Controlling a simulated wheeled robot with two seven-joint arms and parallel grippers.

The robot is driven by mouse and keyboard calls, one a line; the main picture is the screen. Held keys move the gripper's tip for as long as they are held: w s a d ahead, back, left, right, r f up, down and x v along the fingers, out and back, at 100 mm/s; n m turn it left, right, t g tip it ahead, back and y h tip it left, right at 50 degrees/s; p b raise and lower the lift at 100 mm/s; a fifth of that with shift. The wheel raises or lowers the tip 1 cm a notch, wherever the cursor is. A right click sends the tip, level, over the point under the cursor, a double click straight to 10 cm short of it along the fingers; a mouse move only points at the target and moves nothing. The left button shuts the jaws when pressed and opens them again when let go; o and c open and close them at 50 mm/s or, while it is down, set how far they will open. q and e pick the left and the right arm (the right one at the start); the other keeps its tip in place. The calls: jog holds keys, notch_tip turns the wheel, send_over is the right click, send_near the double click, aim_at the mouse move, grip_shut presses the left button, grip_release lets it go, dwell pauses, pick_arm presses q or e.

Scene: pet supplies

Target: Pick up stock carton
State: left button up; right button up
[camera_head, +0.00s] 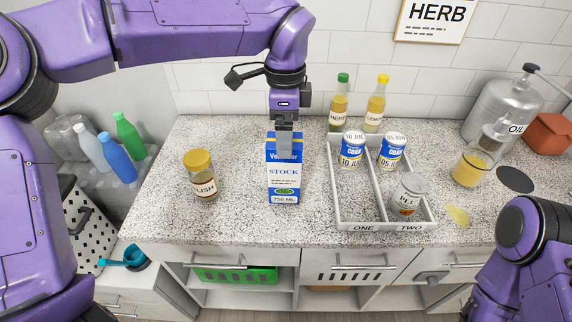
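The stock carton (284,181) is a blue and white box marked STOCK, upright on the speckled counter (235,224) left of the divided tray.
A yellow-lidded relish jar (202,175) stands left of the carton. Green- and yellow-capped bottles (339,104) stand behind. Counter in front of the carton is clear.

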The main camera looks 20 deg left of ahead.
aim_at(285, 170)
pick_arm(q)
jog(key=shift+s+f, duration=0.25)
jog(key=shift+f, duration=0.05)
jog(key=f+p, duration=0.1)
jog(key=f, duration=0.1)
jog(key=w+f+p, duration=0.1)
jog(key=f, duration=0.2)
jog(key=shift+w+a+f, duration=0.1)
jog(key=shift+a+f, duration=0.1)
jog(key=shift+f, duration=0.05)
jog(key=c, duration=0.3)
jog(key=shift+w, duration=0.1)
jog(key=c, duration=1)
grip_shut()
